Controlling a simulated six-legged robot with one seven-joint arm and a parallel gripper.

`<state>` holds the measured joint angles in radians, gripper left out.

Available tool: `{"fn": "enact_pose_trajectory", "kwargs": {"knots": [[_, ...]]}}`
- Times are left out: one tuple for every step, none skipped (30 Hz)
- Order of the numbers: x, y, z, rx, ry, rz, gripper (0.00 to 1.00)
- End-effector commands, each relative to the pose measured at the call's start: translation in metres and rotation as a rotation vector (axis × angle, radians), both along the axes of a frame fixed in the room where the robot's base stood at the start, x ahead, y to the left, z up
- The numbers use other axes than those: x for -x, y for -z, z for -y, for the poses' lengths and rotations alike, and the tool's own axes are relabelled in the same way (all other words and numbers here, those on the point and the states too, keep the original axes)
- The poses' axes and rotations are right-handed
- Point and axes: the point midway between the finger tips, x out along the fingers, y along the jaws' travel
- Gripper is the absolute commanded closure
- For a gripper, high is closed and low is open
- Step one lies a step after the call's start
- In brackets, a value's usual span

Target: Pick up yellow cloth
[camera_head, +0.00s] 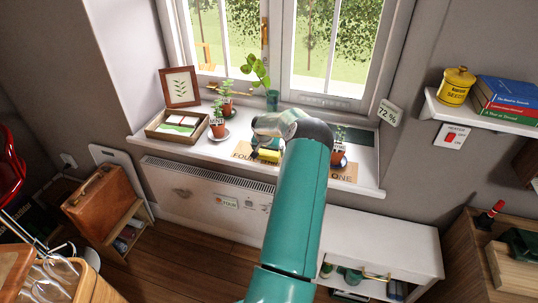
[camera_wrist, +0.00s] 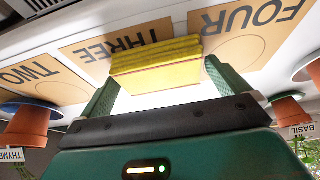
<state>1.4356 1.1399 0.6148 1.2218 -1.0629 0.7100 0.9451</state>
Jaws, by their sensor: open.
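The yellow cloth (camera_wrist: 157,65) is a folded, layered block on the windowsill, by the mats marked THREE and FOUR. My gripper (camera_wrist: 160,88) is open in the wrist view, with one green finger on each side of the cloth. The cloth's near face lies about between the fingertips; I cannot tell whether either finger touches it. In the head view the cloth (camera_head: 265,155) shows as a small yellow patch beside my arm's end, and my arm hides part of the sill around it.
Mats marked TWO (camera_wrist: 35,75), THREE (camera_wrist: 122,40) and FOUR (camera_wrist: 250,25) lie on the sill. Terracotta pots stand at left (camera_wrist: 27,127) and right (camera_wrist: 287,110) of my gripper. A wooden tray (camera_head: 177,126) and a glass with a plant (camera_head: 272,100) are also on the sill.

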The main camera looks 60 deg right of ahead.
Motion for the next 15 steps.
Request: {"fn": "enact_pose_trajectory", "kwargs": {"knots": [[-0.0003,0.0018,0.0009,0.000,0.000,0.001,0.00],[-0.0004,0.0022,0.0012,0.001,0.000,0.001,0.00],[-0.0004,0.0024,0.0014,0.001,0.000,0.000,0.00],[-0.0004,0.0023,0.0014,0.001,0.000,0.000,0.00],[-0.0004,0.0022,0.0013,0.001,0.000,0.000,0.00],[-0.0003,0.0022,0.0013,0.001,0.000,0.000,0.00],[-0.0003,0.0022,0.0013,0.001,0.000,0.000,0.00],[-0.0003,0.0022,0.0012,0.001,0.000,0.000,0.00],[-0.0003,0.0022,0.0012,0.001,-0.001,0.000,0.08],[-0.0003,0.0022,0.0012,0.001,-0.001,0.000,0.14],[-0.0002,0.0021,0.0012,0.001,-0.001,0.000,0.20],[-0.0003,0.0021,0.0012,0.001,-0.001,0.000,0.28],[-0.0003,0.0021,0.0012,0.001,-0.001,0.000,0.31],[-0.0002,0.0021,0.0012,0.001,-0.001,0.000,0.32],[-0.0003,0.0020,0.0012,0.001,-0.001,0.000,0.35]]}}
